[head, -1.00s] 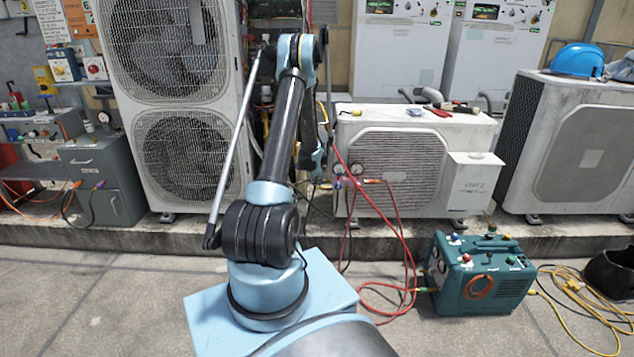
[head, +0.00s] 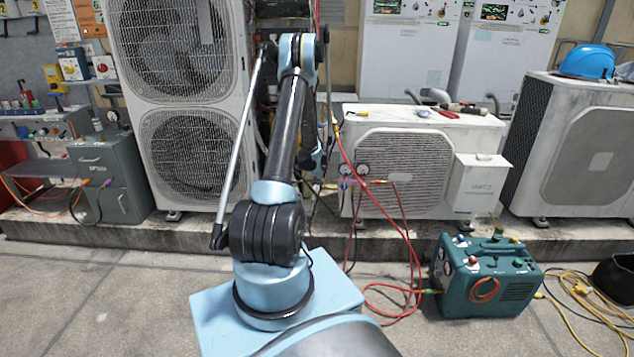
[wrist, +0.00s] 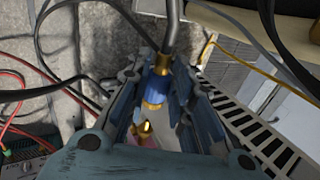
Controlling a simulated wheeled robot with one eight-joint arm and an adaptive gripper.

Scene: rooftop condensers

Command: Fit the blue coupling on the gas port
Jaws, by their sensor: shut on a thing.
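The blue coupling (wrist: 157,90) is between the fingers of my gripper (wrist: 166,76) in the wrist view, and the gripper is shut on it. A brass collar tops the coupling, and a grey metal hose end (wrist: 172,30) rises from it. A brass fitting (wrist: 144,130) shows just below the coupling, apart from it in the picture; it looks like the gas port, but I cannot tell for certain. In the head view my arm hides most of my gripper, and the coupling cannot be made out there.
A tall two-fan condenser (head: 187,150) stands left of my arm, and a low condenser (head: 400,165) with gauges and red hoses stands right. A teal recovery unit (head: 487,275) sits on the ground. In the wrist view, dark cables (wrist: 85,13) and a yellow cable (wrist: 240,60) run close by.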

